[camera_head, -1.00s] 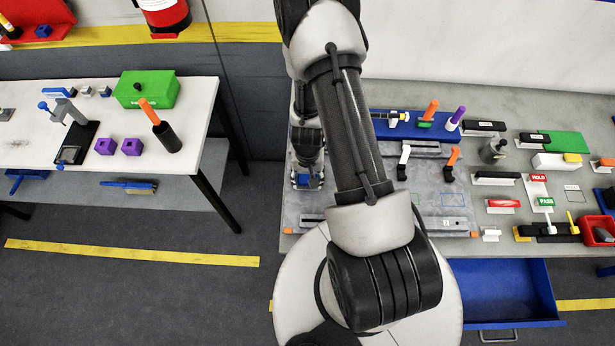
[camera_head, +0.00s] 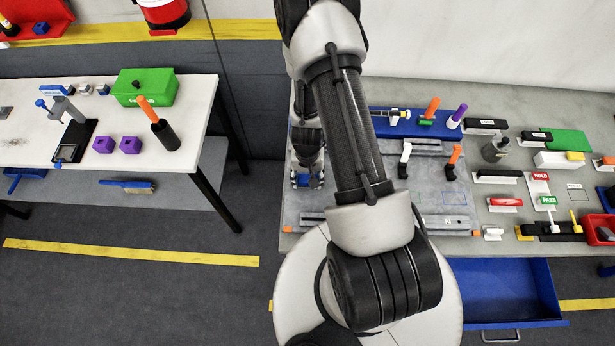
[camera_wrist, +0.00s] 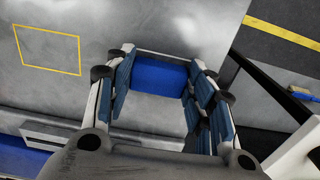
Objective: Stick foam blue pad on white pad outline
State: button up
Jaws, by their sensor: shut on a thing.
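The blue foam pad (camera_wrist: 160,75) lies between the fingers of my gripper (camera_wrist: 161,60) in the wrist view, close to the grey work surface. My gripper is shut on it. I cannot tell whether the pad touches the surface. A pale line runs along the pad's far edge; I cannot tell whether it belongs to the white pad outline. In the head view my gripper (camera_head: 307,181) is low over the left end of the grey fixture plate (camera_head: 330,212), and the pad cannot be made out clearly there.
A yellow outline (camera_wrist: 48,50) is on the surface at left in the wrist view. The table edge and floor lie to the right. In the head view, black and orange clamps (camera_head: 451,165), a rail (camera_head: 440,223) and a blue rack (camera_head: 385,124) stand right of my gripper.

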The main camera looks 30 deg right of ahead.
dwell(0.4)
jog(key=o, duration=0.8)
jog(key=shift+r, duration=0.1)
notch_tip(320, 180, up, 12)
dwell(0.5)
